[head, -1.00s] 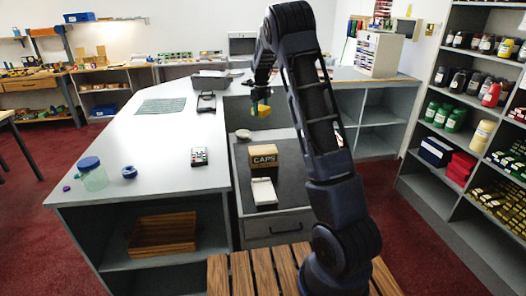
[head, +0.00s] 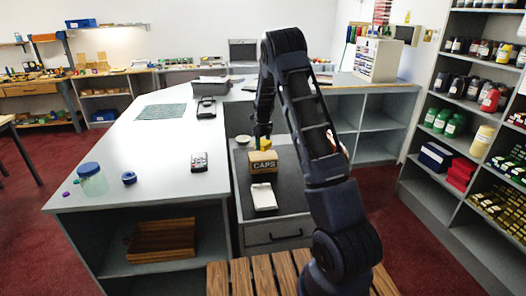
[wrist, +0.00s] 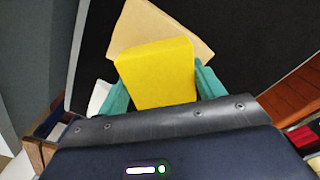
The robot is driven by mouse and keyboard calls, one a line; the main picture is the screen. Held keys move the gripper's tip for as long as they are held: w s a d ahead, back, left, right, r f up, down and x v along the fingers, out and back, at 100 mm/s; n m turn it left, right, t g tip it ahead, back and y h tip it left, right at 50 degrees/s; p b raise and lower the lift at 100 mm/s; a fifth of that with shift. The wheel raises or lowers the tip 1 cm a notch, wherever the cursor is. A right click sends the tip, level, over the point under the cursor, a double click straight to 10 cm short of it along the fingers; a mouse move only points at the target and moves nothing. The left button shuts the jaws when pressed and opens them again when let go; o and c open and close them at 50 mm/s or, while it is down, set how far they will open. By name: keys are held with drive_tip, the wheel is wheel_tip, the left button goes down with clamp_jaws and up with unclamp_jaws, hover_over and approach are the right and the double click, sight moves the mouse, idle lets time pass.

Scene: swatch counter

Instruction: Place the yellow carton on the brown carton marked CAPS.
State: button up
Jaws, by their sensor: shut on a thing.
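The yellow carton (wrist: 158,74) is between the green fingertips of my gripper (wrist: 160,85) in the wrist view, and my gripper is shut on it. In the head view the yellow carton (head: 265,143) shows small, just above and behind the brown carton marked CAPS (head: 263,162). The brown carton stands upright on the dark lower counter. In the wrist view its plain top (wrist: 150,25) lies beyond and partly under the yellow carton, which hides part of it. I cannot tell whether the two cartons touch.
A white object (head: 263,197) lies in front of the brown carton. A small pale bowl (head: 243,140) stands behind it to the left. The higher grey counter (head: 150,150) borders the left side and holds a calculator-like device (head: 199,162).

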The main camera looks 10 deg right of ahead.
sight(263, 155)
drive_tip(key=shift+f, duration=2.15)
drive_tip(key=o, duration=1)
drive_tip(key=shift+f, duration=0.15)
drive_tip(key=shift+c, duration=0.2)
